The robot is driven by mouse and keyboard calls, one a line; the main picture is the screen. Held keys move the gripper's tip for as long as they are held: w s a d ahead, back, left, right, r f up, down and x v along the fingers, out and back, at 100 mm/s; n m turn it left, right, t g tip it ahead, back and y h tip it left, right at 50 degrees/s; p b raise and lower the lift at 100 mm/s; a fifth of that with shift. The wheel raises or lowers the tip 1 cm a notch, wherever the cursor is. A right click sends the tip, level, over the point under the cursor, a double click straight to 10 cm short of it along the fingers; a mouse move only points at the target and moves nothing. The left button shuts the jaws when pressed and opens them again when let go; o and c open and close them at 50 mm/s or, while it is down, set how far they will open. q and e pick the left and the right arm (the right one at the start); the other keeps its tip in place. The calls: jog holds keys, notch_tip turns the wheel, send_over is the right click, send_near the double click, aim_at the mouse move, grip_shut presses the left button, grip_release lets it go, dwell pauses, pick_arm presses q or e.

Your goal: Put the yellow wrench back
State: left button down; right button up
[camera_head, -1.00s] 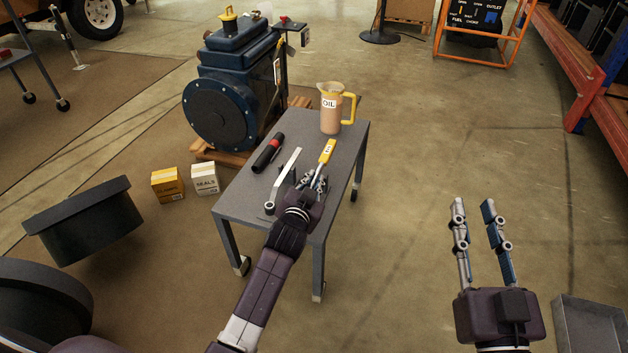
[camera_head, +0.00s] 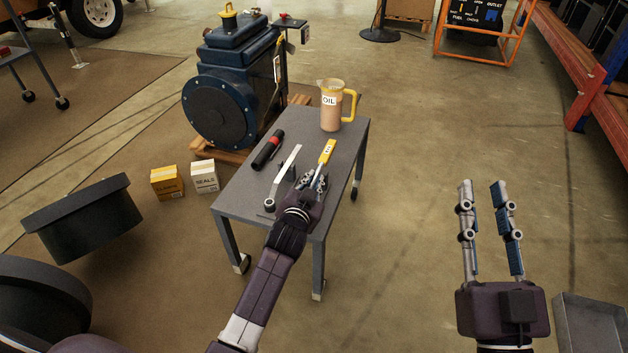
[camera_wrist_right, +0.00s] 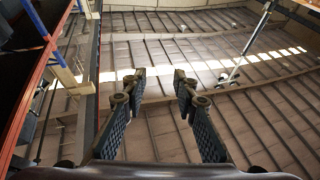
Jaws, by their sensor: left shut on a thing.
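The yellow wrench (camera_head: 326,151) lies at the right part of a small grey table (camera_head: 238,200), its yellow handle pointing toward the oil jug. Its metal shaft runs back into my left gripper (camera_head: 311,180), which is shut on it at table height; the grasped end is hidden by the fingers. I cannot tell whether the wrench touches the tabletop. My right gripper (camera_head: 483,188) is open and empty above the floor, to the right of the table. Its two separated fingers also show in the right wrist view (camera_wrist_right: 158,80), with nothing between them.
A silver wrench (camera_head: 286,172) and a black-and-red flashlight (camera_head: 268,150) lie left of my left gripper. An oil jug (camera_head: 331,107) stands at the table's back. A blue engine (camera_head: 222,108) stands behind. Two boxes (camera_head: 204,176) sit on the floor at left.

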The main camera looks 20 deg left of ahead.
pick_arm(q)
jog(key=shift+f+b, duration=0.45)
jog(key=shift+f, duration=0.15)
pick_arm(e)
jog(key=shift+s+d+r+t+y, duration=0.15)
jog(key=shift+s+r+t, duration=0.3)
jog(key=shift+r, duration=0.3)
jog(key=shift+s+a+r+t+y, duration=0.1)
jog(key=shift+s+r+t, duration=0.35)
jog(key=shift+r, duration=0.35)
jog(key=shift+s+d+r+t+y, duration=0.15)
jog(key=shift+s+r+t, duration=0.3)
jog(key=shift+r, duration=0.3)
jog(key=shift+w+a, duration=0.1)
pick_arm(q)
jog(key=c, duration=1.9)
grip_release()
jog(key=shift+f, duration=0.1)
jog(key=shift+s+f, duration=0.1)
jog(key=shift+s, duration=0.05)
jog(key=v, duration=1.2)
pick_arm(e)
jog(key=shift+f, duration=0.1)
